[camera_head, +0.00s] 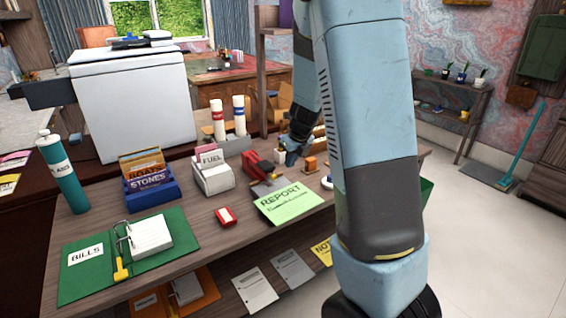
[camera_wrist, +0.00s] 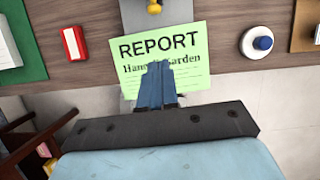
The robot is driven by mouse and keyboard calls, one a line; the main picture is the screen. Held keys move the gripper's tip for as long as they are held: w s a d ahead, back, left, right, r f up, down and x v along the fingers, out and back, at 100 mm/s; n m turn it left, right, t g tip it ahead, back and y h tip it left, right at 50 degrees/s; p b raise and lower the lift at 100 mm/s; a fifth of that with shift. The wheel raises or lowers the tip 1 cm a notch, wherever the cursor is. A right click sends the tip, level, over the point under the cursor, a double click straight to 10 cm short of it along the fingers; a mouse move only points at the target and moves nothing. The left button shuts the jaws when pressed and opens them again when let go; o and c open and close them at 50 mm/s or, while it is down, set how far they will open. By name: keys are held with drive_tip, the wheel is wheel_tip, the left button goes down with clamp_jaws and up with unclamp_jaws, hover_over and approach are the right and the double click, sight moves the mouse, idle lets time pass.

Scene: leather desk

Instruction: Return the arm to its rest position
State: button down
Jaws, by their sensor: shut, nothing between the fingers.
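My arm reaches out over the desk (camera_head: 195,243) from the right side of the head view, its large blue link in the foreground. My gripper (camera_wrist: 158,66) is shut and empty in the wrist view, its blue fingers together. In the head view the far end of the arm is near the red stapler (camera_head: 257,166), behind the REPORT sheet (camera_head: 290,204), and partly hidden by my own arm.
A small red box (camera_head: 227,217), a green BILLS binder (camera_head: 84,275), a blue STONES card holder (camera_head: 150,190) and a FUEL card box (camera_head: 213,178) stand on the desk. A teal bottle (camera_head: 63,177) is at left. A lower shelf holds papers.

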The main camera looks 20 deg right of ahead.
drive_tip(key=s+a+r+n+y, duration=0.1)
drive_tip(key=s+a+r+n, duration=0.2)
drive_tip(key=s+r+n, duration=0.5)
drive_tip(key=s+a+r+n+y, duration=0.1)
drive_tip(key=s+a+r+n, duration=0.2)
drive_tip(key=s+r+n, duration=0.45)
drive_tip(key=s+r+n+t+h, duration=0.1)
drive_tip(key=s+r+n, duration=0.1)
drive_tip(key=s+n, duration=0.5)
drive_tip(key=s+r+n+h, duration=0.2)
drive_tip(key=s+r+n, duration=0.1)
drive_tip(key=s+n, duration=0.5)
drive_tip(key=shift+s+a+r+n+t, duration=0.2)
drive_tip(key=shift+a+r+n+t, duration=0.15)
drive_tip(key=shift+n, duration=0.7)
